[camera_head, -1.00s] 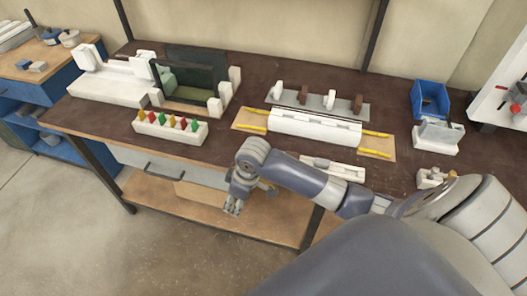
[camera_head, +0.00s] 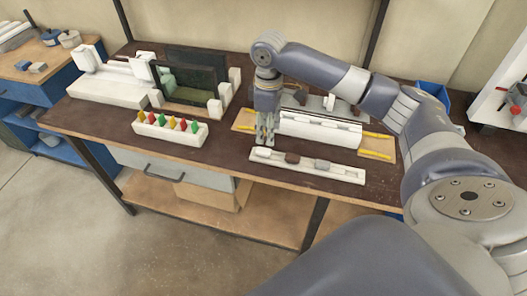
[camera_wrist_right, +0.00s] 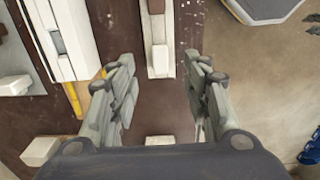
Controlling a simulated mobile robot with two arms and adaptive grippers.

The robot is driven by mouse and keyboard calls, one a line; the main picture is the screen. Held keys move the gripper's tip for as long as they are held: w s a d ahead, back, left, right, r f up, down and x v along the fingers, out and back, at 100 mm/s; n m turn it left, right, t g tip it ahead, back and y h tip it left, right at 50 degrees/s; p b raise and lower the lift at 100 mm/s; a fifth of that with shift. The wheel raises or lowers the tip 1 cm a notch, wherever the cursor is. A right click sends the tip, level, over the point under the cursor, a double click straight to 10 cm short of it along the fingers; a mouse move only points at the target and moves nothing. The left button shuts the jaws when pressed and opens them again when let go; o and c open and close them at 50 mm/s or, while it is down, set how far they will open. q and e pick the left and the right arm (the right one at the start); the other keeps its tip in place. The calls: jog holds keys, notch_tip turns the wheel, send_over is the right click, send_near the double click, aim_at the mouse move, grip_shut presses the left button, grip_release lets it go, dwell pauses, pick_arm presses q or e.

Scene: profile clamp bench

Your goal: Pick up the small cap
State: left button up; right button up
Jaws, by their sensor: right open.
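A long white strip (camera_head: 344,175) lies near the front edge of the bench and carries three small pieces. They are a whitish piece (camera_head: 265,153) at the left end, a brown one (camera_head: 292,157) and a pale grey one (camera_head: 322,164). I cannot tell for sure which is the small cap. My left gripper is not in view.
A white clamp block (camera_head: 320,133) with yellow bars (camera_head: 376,153) stands close behind the strip. A peg rack (camera_head: 170,130) and a dark framed fixture (camera_head: 190,95) stand to the left. Bare bench top (camera_head: 228,158) lies left of the strip.

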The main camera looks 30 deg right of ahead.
aim_at(265, 151)
notch_tip(265, 151, down, 3)
jog(key=shift+w+f, duration=0.1)
jog(key=f, duration=0.1)
jog(key=f+p, duration=0.1)
jog(key=f, duration=0.2)
jog(key=shift+w+a+p, duration=0.2)
jog(key=shift+a+p, duration=0.1)
jog(key=shift+p, duration=0.1)
jog(key=shift+f, duration=0.6)
jog(key=c, duration=0.8)
